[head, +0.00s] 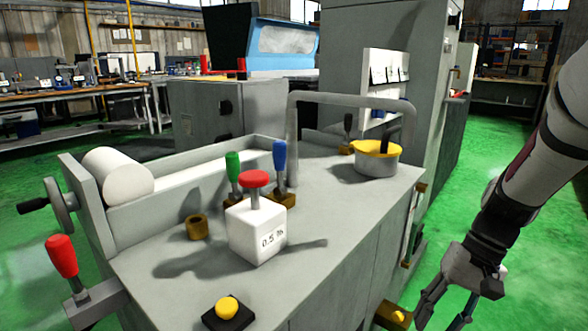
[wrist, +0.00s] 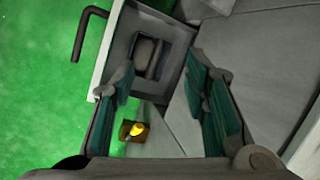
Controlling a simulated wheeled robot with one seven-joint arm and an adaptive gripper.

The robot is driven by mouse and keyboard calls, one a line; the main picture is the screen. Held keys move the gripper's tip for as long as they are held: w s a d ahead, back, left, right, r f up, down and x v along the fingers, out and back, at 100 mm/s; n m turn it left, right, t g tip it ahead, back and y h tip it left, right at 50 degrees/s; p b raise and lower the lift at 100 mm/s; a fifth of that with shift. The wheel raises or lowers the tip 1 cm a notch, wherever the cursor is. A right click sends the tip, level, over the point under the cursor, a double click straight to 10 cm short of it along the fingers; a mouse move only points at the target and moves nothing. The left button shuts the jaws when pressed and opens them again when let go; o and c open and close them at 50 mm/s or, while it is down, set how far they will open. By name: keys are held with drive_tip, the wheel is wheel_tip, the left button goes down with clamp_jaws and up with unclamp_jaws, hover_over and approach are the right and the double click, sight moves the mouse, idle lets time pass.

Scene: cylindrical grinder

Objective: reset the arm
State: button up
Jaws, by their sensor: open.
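My gripper (head: 445,310) hangs at the lower right of the head view, to the right of the grey machine (head: 350,225) and apart from it. Its fingers point down and are spread with nothing between them. In the wrist view the two green-padded fingers (wrist: 167,110) stand wide apart. Between them, farther off, a small yellow knob on a brown block (wrist: 134,131) shows. My arm comes in from the right edge of the head view.
On the machine top stand a white box with a red knob (head: 258,230), green (head: 233,168) and blue (head: 279,160) levers and a yellow-topped pot (head: 377,160). A red-handled lever (head: 62,256) is at the left. Green floor (head: 540,240) is open at the right.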

drive_tip(key=s+a+r+n+h, duration=0.2)
drive_tip(key=s+a+r+n, duration=0.1)
drive_tip(key=s+a+r, duration=0.65)
drive_tip(key=s+a+r+n+t+h, duration=0.1)
drive_tip(key=s+r+h, duration=0.15)
drive_tip(key=s, duration=0.95)
wheel_tip(320, 180, up, 37)
drive_tip(key=t+p, duration=0.4)
drive_tip(key=p, duration=3.1)
drive_tip(key=shift+w, duration=0.15)
